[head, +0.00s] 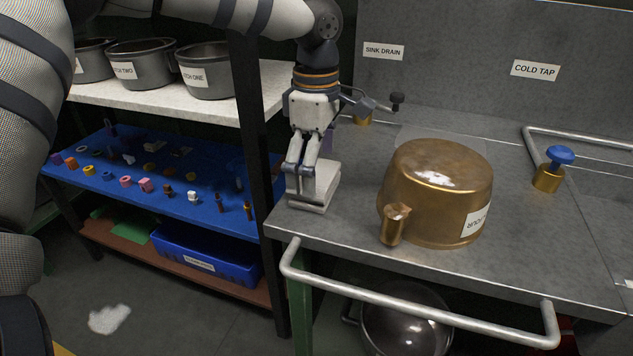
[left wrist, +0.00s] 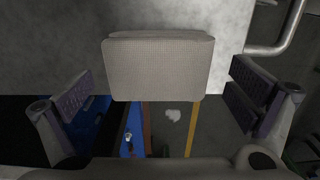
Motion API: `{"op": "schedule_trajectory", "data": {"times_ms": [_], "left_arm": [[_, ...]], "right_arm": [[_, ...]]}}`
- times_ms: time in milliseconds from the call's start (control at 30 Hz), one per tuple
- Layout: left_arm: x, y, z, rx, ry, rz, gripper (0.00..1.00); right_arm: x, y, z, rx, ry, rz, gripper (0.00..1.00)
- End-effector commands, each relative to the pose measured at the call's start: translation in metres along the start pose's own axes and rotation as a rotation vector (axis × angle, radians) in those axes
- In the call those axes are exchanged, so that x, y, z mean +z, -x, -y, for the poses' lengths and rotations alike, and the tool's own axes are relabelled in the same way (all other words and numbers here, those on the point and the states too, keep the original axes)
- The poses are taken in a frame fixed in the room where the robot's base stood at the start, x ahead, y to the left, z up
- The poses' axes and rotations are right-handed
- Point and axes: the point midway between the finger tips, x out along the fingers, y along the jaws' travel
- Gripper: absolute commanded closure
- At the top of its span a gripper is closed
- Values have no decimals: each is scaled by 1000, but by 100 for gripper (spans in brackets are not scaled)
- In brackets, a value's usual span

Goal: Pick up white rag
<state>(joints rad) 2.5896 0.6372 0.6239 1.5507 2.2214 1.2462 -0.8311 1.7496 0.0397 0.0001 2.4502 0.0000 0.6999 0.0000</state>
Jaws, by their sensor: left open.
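The white rag (head: 325,186) looks like a folded, light block with a woven surface. In the left wrist view the rag (left wrist: 157,68) sits between the two spread finger pads of the left gripper (left wrist: 163,100), at the counter's edge. I cannot tell whether the fingers touch it. My right gripper is not in view.
An upturned copper pot (head: 438,195) stands right of the rag. A blue-knobbed tap (head: 549,169) is farther right. A metal rail (head: 420,308) runs along the counter front. Left are shelves with dark pots (head: 141,65), a blue mat (head: 115,178) of small parts and a blue bin (head: 205,257).

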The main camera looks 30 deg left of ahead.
Motion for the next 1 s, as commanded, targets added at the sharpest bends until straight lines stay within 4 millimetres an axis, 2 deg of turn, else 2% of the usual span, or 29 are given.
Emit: {"op": "schedule_trajectory", "data": {"times_ms": [133, 367, 567, 867, 1000], "left_arm": [[0, -22, 1, 1, -1, -1, 0], [0, -25, 0, 3, 0, 0, 0], [0, -25, 0, 3, 0, 0, 43], [0, -25, 0, 2, 0, 0, 45], [0, -13, 0, 5, 0, 1, 45]], "right_arm": [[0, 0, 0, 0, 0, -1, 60], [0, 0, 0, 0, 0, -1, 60], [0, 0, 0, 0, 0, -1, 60], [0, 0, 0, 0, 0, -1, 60], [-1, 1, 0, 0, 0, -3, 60]]}}
